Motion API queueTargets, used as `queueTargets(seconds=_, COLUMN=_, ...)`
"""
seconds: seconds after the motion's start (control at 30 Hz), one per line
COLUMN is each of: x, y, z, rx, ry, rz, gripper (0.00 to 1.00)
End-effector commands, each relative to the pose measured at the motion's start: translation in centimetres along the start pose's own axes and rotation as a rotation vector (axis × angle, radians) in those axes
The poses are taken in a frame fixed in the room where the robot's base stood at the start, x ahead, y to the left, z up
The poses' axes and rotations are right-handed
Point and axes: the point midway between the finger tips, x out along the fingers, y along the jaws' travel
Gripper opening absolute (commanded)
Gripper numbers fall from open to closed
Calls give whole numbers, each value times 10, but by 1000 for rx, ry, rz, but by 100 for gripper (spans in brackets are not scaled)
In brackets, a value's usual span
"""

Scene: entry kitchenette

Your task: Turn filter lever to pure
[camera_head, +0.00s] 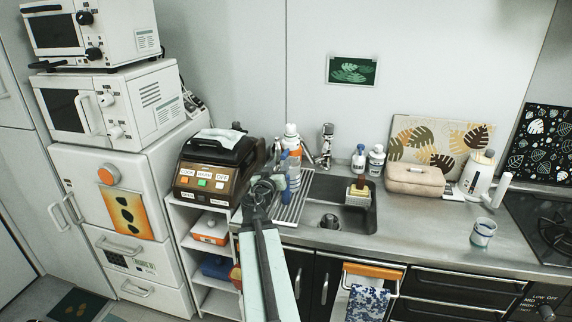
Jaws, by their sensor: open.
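A silver faucet (327,143) with a thick upper body stands behind the sink. It seems to carry the filter, but the lever and its setting are too small to make out. My arm reaches up from the bottom middle of the view. My gripper (268,183) is open and empty, left of the sink and in front of the bottles. It is apart from the faucet, which is up and to the right of it. My arm hides part of the counter's left end.
The sink (362,215) holds a yellow sponge block (358,192). Bottles (293,165) stand beside my gripper, left of the faucet. A brown appliance (207,170) is at left. Small bottles (376,160), a beige case (414,179) and a cup (483,232) are at right.

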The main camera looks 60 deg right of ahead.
Motion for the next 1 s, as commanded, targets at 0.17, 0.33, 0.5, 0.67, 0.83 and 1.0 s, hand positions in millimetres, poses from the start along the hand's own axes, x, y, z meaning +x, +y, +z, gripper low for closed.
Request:
queueTargets(seconds=0.17, x=8, y=-1, z=-2, rx=0, ry=-1, rz=0, gripper=41)
queueTargets(seconds=0.33, x=34, y=-2, z=-2, rx=0, ry=-2, rz=0, gripper=41)
queueTargets(seconds=0.5, x=66, y=-2, z=-1, rx=0, ry=-2, rz=-1, gripper=41)
queueTargets(seconds=0.67, x=79, y=0, z=-1, rx=0, ry=-3, rz=-1, gripper=41)
queueTargets(seconds=0.83, x=78, y=0, z=-1, rx=0, ry=-3, rz=-1, gripper=41)
queueTargets(seconds=1.0, x=78, y=0, z=-1, rx=0, ry=-3, rz=-1, gripper=0)
